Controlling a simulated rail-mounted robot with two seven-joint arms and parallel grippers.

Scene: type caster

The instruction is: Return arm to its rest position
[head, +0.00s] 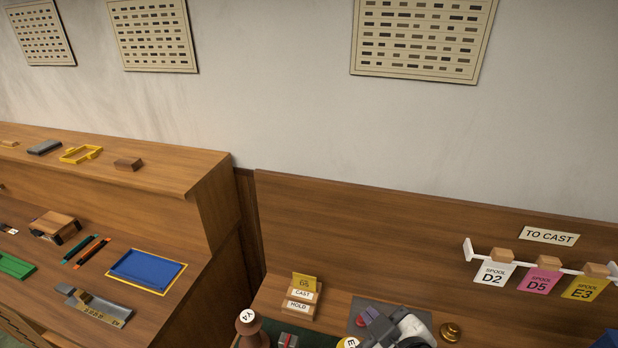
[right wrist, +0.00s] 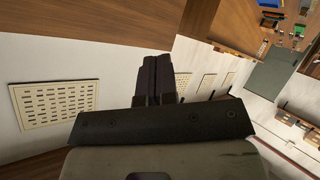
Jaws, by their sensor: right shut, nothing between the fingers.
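My right gripper (head: 376,322) shows at the bottom of the head view, grey and black, above the right-hand bench and beside a red button. In the right wrist view its dark fingers (right wrist: 155,78) are together, with nothing between them. My left gripper is in neither view. The lower part of my right arm is cut off by the bottom edge of the head view.
A rail (head: 528,259) with hanging tags D2, D5 and E3 is on the right. A CAST/HOLD card holder (head: 299,305), a brown spool marked Y4 (head: 248,324) and a brass knob (head: 450,332) stand near the gripper. The left bench holds a blue tray (head: 147,272) and tools.

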